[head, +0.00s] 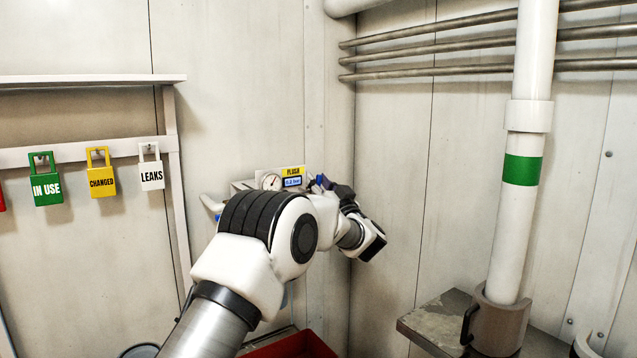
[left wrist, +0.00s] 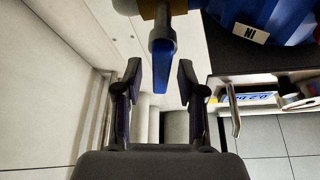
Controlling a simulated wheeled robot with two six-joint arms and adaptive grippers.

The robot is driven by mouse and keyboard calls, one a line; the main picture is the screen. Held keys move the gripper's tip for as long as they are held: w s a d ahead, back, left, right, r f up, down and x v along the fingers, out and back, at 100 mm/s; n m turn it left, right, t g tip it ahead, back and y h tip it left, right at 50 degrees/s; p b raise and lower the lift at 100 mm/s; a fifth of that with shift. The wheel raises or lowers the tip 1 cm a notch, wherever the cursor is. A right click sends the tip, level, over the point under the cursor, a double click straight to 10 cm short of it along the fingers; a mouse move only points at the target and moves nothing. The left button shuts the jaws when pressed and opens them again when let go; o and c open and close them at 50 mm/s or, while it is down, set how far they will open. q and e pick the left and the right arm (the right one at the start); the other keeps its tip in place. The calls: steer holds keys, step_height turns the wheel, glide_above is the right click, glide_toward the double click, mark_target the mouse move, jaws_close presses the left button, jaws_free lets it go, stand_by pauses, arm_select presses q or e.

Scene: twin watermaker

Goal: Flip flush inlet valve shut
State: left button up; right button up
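In the left wrist view, a blue lever handle (left wrist: 162,68) with a dark collar points down from the top of the picture. A blue body (left wrist: 240,12) with a white "IN" label (left wrist: 252,33) is at upper right. My left gripper (left wrist: 160,78) is open, with one finger on each side of the lever's lower end in the picture; I see no contact. In the head view, my left gripper (head: 331,186) is small and partly hidden at the flush panel (head: 268,180), and my arm covers most of the equipment below. My right gripper is not in view.
Green, yellow and white tags hang from a rail (head: 75,151) at left. A white pipe (head: 520,215) stands at right. A red bin (head: 300,345) is below.

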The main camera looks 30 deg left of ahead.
arm_select(q)
jaws_close()
steer(key=shift+s+a+n+g+y+b, duration=0.1)
steer(key=shift+s+n+g+y+b, duration=0.2)
steer(key=shift+n, duration=0.45)
steer(key=shift+s+n+g+b, duration=0.1)
steer(key=shift+n+g, duration=0.3)
steer(key=shift+n, duration=0.35)
steer(key=shift+s+n+g, duration=0.1)
steer(key=shift+n+g, duration=0.3)
steer(key=shift+n, duration=0.2)
jaws_free()
